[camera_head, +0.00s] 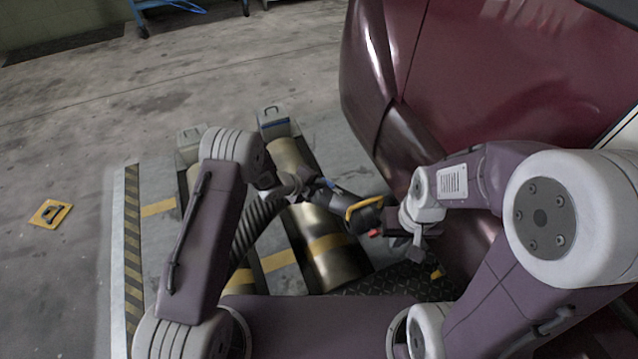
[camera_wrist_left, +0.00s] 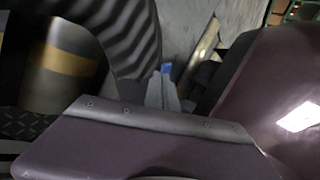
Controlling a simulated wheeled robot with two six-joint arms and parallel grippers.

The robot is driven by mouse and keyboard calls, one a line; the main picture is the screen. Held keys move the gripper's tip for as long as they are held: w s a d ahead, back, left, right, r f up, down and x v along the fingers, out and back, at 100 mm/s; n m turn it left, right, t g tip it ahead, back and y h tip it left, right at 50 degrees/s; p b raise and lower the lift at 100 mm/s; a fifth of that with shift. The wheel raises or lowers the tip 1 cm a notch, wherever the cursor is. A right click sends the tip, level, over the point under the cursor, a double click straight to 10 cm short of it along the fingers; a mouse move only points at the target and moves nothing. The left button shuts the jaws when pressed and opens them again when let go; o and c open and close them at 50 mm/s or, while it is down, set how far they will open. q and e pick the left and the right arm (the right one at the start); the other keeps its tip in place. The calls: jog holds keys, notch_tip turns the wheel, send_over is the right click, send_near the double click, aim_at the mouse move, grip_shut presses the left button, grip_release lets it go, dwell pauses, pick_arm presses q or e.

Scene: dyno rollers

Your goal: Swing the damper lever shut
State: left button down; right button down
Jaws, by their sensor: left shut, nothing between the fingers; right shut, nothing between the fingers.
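A dark nozzle-like fitting with a yellow looped handle (camera_head: 362,206) and a small red tip (camera_head: 375,233) sits at the centre of the head view, beside the car's lower edge. I cannot tell for certain which part is the damper lever. A ribbed dark hose (camera_head: 258,225) leads toward it and also shows in the left wrist view (camera_wrist_left: 130,38). My left gripper (camera_head: 316,186) is shut and empty, close to the hose and left of the yellow handle; contact is unclear. My right gripper (camera_head: 417,243) is shut and empty, just right of the red tip.
The dark red car (camera_head: 500,70) fills the upper right. Metal rollers (camera_head: 330,245) with yellow bands lie below the fitting, between grey plates. A striped edge (camera_head: 132,250) runs at left. A yellow floor plate (camera_head: 50,213) lies on open concrete farther left.

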pick_arm(q)
jog(key=w, duration=0.1)
jog(key=w+d+m+p, duration=0.1)
jog(key=w+g+p, duration=0.1)
jog(key=shift+d+h, duration=0.25)
jog(key=shift+h, duration=0.15)
jog(key=shift+w+d, duration=0.45)
jog(key=shift+d, duration=0.35)
jog(key=shift+w+d, duration=0.4)
jog(key=shift+d, duration=0.4)
jog(key=shift+w+d, duration=0.45)
jog(key=shift+d, duration=0.5)
jog(key=p+v, duration=0.5)
jog(key=v, duration=0.3)
jog(key=shift+w+d+r, duration=0.1)
jog(key=shift+d+r, duration=0.05)
jog(key=shift+r, duration=0.05)
jog(key=shift+s+a+r+p, duration=0.3)
jog(key=shift+s+a+p, duration=0.05)
jog(key=shift+a+p, duration=0.1)
